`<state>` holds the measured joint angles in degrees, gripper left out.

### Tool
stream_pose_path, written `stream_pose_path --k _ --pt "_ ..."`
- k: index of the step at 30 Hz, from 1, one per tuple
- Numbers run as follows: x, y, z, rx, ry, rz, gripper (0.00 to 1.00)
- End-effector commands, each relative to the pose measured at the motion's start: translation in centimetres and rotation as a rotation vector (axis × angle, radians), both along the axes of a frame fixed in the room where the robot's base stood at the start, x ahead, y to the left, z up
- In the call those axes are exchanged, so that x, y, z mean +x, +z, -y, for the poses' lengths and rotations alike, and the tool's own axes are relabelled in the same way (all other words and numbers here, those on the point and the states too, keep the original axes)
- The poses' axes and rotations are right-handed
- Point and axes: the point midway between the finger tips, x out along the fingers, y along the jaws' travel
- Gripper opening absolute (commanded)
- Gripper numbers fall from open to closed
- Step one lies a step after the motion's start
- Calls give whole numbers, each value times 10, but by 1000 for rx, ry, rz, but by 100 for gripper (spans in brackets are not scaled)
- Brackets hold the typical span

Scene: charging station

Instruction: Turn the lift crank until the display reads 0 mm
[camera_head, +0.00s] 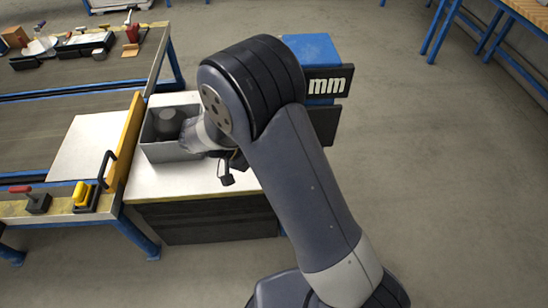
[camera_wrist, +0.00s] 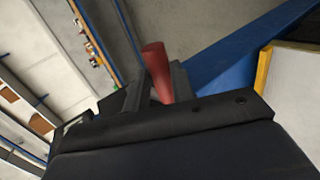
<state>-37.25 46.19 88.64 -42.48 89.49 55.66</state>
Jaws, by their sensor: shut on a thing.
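The lift display (camera_head: 327,85) is a black panel behind my arm. Only its white letters "mm" show; the number is hidden by my arm. The lift crank's red handle (camera_wrist: 157,70) stands up in the wrist view between the dark fingers of my gripper (camera_wrist: 158,88). My gripper is shut on the handle. The rest of the crank is out of sight, and the handle cannot be made out in the head view.
A grey open box (camera_head: 160,152) stands on a white top left of my arm. A yellow-edged board (camera_head: 125,140) borders it. A blue block (camera_head: 312,48) stands behind the display.

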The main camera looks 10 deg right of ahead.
Motion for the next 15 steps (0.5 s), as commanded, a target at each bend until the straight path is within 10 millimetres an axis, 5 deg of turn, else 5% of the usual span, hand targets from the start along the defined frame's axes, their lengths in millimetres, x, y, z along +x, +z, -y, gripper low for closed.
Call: stream_pose_path --k 3,4,11,15 --pt "-1 -2 -2 7 1 -2 0" --pt "-1 -2 -2 7 0 -2 26" --pt "0 -1 -1 4 1 -1 44" --pt "0 -1 -1 3 1 -1 44"
